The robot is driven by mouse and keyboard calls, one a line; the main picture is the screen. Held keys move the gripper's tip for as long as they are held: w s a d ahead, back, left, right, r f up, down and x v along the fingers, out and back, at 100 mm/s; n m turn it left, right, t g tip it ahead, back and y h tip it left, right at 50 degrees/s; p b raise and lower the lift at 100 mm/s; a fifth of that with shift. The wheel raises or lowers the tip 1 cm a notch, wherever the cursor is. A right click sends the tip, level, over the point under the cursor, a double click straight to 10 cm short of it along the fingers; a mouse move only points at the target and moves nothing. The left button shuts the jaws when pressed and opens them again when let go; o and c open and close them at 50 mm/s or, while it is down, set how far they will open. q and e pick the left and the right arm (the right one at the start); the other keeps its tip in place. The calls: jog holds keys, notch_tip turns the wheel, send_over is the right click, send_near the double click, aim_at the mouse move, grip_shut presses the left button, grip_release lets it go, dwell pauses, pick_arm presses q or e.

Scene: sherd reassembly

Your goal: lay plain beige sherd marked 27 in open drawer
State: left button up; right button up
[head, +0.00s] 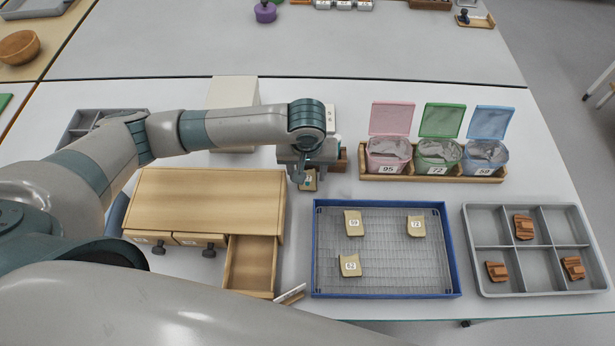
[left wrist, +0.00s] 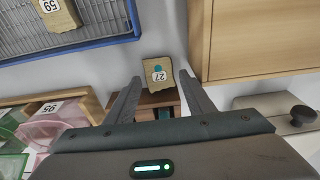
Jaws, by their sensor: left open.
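The plain beige sherd marked 27 (head: 309,185) lies on the table between the wooden drawer cabinet and the blue-rimmed tray. In the left wrist view the sherd (left wrist: 157,69) shows its label and a teal spot. My left gripper (head: 306,178) is above it, partly hiding it in the head view. In the left wrist view the open fingers (left wrist: 161,80) point at the sherd, one toward each side, with nothing held. The open drawer (head: 251,264) sticks out of the cabinet's front right and looks empty. My right gripper is not in view.
The cabinet (head: 207,200) stands left of the sherd. The blue-rimmed tray (head: 316,255) holds beige sherds 59, 72 and 62. Lidded bins (head: 436,152) stand at the back right. A grey compartment tray (head: 535,287) holds reddish sherds. A brush-like item (head: 291,294) lies beside the drawer.

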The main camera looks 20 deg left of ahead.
pick_arm(q)
jog(key=shift+w+f, duration=0.15)
jog(key=shift+f, duration=0.75)
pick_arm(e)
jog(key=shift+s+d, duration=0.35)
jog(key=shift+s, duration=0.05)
pick_arm(q)
jog(key=c, duration=1)
jog(key=shift+o, duration=0.2)
jog(key=shift+r, duration=0.1)
